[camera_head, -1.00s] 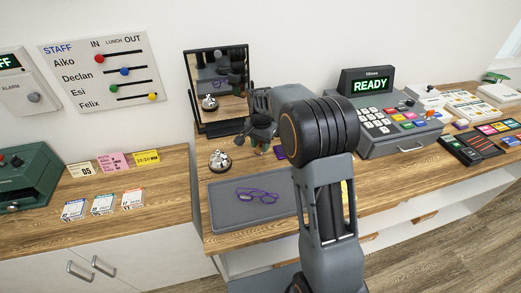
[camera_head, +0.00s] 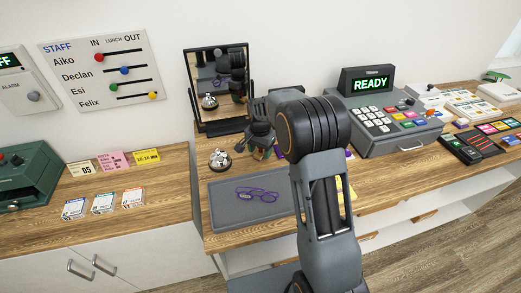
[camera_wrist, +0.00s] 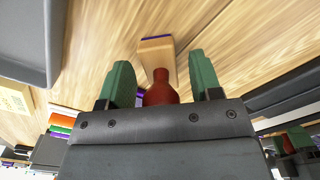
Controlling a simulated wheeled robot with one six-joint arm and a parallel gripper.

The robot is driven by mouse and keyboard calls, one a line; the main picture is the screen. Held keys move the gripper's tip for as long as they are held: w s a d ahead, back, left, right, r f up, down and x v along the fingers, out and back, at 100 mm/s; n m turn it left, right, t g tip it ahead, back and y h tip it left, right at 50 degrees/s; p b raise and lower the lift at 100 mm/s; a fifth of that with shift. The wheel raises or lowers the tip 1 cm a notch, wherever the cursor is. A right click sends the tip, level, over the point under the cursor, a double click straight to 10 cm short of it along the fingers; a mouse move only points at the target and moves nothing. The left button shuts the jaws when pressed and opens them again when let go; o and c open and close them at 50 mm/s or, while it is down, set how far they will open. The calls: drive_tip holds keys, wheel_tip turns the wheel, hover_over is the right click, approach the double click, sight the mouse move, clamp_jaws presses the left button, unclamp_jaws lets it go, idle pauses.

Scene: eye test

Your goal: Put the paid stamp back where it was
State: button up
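A stamp with a red knob handle (camera_wrist: 160,88) and a wooden block (camera_wrist: 157,58) with a purple edge shows in the wrist view. No word on it is readable, so I cannot tell if it is the paid one. My gripper (camera_wrist: 163,82) is open, its two green fingertips on either side of the red handle, with a gap showing on both sides. In the head view my gripper (camera_head: 262,142) is low over the wooden counter, right of the bell and in front of the mirror. My arm hides much of the counter there.
A grey tray (camera_head: 222,213) with purple glasses (camera_head: 257,194) lies in front. A bell (camera_head: 220,159) stands left of my gripper, a framed mirror (camera_head: 218,88) behind it. A cash register (camera_head: 385,118) reading READY is to the right. The counter's front edge is close.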

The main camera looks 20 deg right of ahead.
wheel_tip(320, 180, up, 11)
drive_tip(key=shift+r, duration=0.2)
drive_tip(key=shift+s+r, duration=0.1)
drive_tip(key=shift+r, duration=0.25)
drive_tip(key=s+n+t, duration=0.4)
drive_tip(key=s+n, duration=0.5)
drive_tip(key=s, duration=1.5)
drive_tip(key=shift+s, duration=0.15)
drive_tip(key=shift+d, duration=0.1)
drive_tip(key=shift+c, duration=0.2)
